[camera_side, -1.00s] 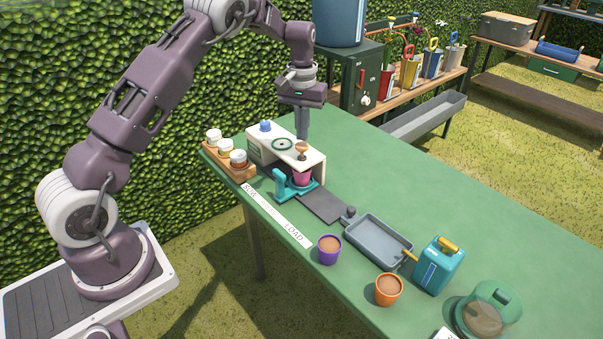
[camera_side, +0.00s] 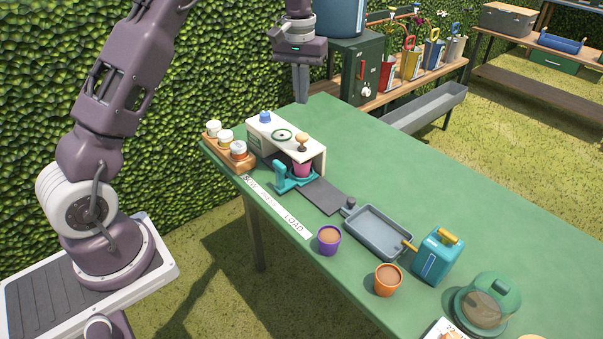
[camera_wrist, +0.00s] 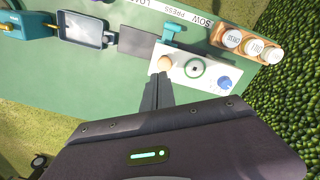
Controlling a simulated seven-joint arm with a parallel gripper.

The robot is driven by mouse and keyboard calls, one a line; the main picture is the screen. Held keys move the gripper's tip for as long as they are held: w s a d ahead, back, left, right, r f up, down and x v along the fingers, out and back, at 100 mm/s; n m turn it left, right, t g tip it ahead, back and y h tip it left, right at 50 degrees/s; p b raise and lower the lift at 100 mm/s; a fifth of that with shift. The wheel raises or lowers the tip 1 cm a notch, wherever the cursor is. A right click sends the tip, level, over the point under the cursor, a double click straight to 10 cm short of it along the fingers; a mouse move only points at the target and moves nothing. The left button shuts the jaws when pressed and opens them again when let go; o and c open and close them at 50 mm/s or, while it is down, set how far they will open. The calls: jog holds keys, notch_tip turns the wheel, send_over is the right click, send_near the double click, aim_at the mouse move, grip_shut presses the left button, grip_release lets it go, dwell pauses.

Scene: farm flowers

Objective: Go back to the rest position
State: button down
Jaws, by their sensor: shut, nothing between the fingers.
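My gripper (camera_side: 301,98) is shut and empty. In the side view it hangs in the air, fingers down, above the far end of the green table (camera_side: 450,240). In the wrist view its fingers (camera_wrist: 157,92) show in front of the white press (camera_wrist: 200,68), near its tan knob (camera_wrist: 165,63), with nothing between them. In the side view the press (camera_side: 310,157) stands below my gripper, with a pink pot (camera_side: 302,169) inside it on a teal slide (camera_side: 285,178).
A rack of lidded jars (camera_side: 238,149) stands beside the press. A purple pot (camera_side: 329,239), an orange pot (camera_side: 388,280), a grey tray (camera_side: 375,233), a teal can (camera_side: 437,256) and a domed cover (camera_side: 490,298) stand nearer. A green cabinet (camera_side: 368,75) stands behind.

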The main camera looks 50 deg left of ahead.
jog(key=s+d+r+m+t, duration=0.1)
jog(key=s+d+r, duration=0.4)
jog(key=s+r, duration=0.15)
jog(key=s+d+r+m+t, duration=0.1)
jog(key=s+d+r+t, duration=0.1)
jog(key=s+d+r, duration=0.5)
jog(key=s+d+f+m+t, duration=0.1)
jog(key=s+f+m, duration=0.1)
jog(key=s, duration=0.8)
jog(key=s+d+f+m+t, duration=0.1)
jog(key=s+d+f, duration=0.1)
jog(key=s, duration=0.8)
jog(key=shift+d+f+m, duration=0.2)
jog(key=shift+f+m, duration=0.1)
jog(key=shift+m, duration=0.1)
